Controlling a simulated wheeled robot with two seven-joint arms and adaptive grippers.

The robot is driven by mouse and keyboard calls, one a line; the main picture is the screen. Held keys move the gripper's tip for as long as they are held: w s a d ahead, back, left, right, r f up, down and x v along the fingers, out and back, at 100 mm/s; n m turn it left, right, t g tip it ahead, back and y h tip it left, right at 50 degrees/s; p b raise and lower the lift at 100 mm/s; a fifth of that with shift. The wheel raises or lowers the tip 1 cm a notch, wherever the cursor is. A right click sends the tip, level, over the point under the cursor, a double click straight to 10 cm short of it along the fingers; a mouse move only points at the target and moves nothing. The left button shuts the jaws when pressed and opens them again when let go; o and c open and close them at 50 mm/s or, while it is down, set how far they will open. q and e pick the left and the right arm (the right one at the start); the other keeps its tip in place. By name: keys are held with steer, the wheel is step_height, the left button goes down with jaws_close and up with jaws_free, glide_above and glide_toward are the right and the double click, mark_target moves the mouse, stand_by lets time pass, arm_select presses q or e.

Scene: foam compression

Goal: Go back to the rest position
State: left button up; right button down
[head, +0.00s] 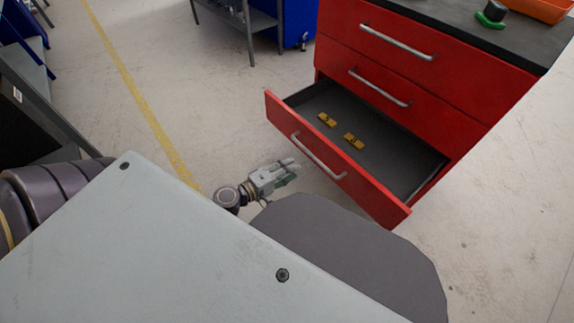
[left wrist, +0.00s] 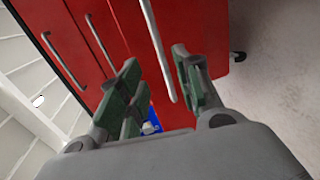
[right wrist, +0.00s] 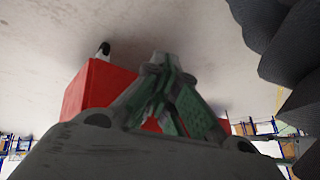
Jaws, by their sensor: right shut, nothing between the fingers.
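My left gripper (head: 290,165) is in front of the open bottom drawer (head: 385,207) of the red cabinet, a little left of the drawer's handle (head: 318,156) and apart from it in the head view. In the left wrist view the left gripper (left wrist: 156,62) has its fingers spread, with a silver handle (left wrist: 158,48) seen beyond the gap and nothing held. My right gripper (right wrist: 160,62) shows only in the right wrist view. Its fingers are together and empty, with a red cabinet body behind them.
Two small yellow pieces (head: 327,119) (head: 353,141) lie in the open drawer. A green and black item (head: 491,14) and an orange bin (head: 545,9) stand on the cabinet top. A grey shelf (head: 247,20) stands at the back. The floor left of the drawer is clear.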

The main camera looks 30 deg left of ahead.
arm_select(q)
steer(key=shift+s, duration=0.15)
steer(key=shift+a+f, duration=0.1)
arm_select(e)
steer(key=shift+f, duration=0.1)
stand_by(0.5)
